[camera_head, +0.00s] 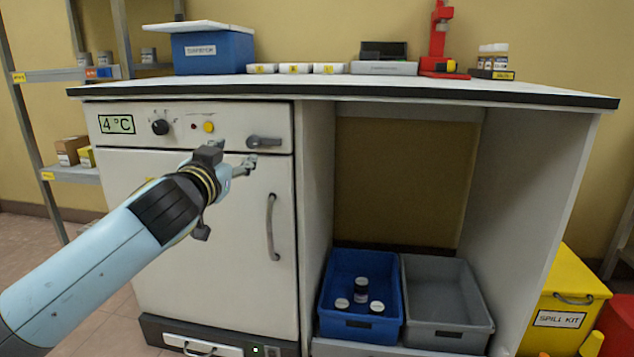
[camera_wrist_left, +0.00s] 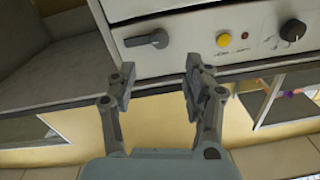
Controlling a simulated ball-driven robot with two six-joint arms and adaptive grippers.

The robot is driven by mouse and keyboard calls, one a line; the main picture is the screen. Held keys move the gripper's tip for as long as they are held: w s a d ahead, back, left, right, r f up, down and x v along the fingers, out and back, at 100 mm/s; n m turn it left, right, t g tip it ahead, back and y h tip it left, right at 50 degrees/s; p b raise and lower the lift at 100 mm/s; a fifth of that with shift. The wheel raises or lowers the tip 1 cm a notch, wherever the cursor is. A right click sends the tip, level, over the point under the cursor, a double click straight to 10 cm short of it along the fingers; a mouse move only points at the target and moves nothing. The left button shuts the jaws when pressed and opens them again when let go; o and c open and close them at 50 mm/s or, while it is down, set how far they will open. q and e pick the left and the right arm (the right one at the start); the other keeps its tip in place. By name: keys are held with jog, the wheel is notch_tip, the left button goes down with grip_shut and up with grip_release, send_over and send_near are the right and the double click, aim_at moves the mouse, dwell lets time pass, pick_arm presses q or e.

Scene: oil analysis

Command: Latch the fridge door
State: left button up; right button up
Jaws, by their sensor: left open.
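The white fridge (camera_head: 215,215) stands under the left part of the bench, and its door looks closed, with a vertical grey handle (camera_head: 271,227). The grey latch lever (camera_head: 265,142) lies about horizontal at the right end of the control panel, its thick end to the left. In the left wrist view, which is turned over, the latch lever (camera_wrist_left: 147,39) shows beyond the fingers. My left gripper (camera_head: 246,166) is open and empty, just below and left of the lever in the head view. Its two fingers (camera_wrist_left: 160,75) stand apart, with no clear contact. My right gripper is not in view.
The bench top (camera_head: 340,87) overhangs the panel. Blue (camera_head: 347,326) and grey bins (camera_head: 450,325) sit in the bay at right.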

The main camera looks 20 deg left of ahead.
aim_at(252, 143)
pick_arm(q)
jog(key=b+x, duration=0.2)
jog(key=x, duration=0.7)
jog(key=shift+f, duration=0.15)
jog(key=shift+w, duration=0.25)
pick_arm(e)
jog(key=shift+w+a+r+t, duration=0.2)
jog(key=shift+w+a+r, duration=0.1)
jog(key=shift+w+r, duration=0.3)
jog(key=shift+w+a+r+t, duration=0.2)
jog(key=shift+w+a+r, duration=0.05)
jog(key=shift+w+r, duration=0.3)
pick_arm(q)
grip_shut()
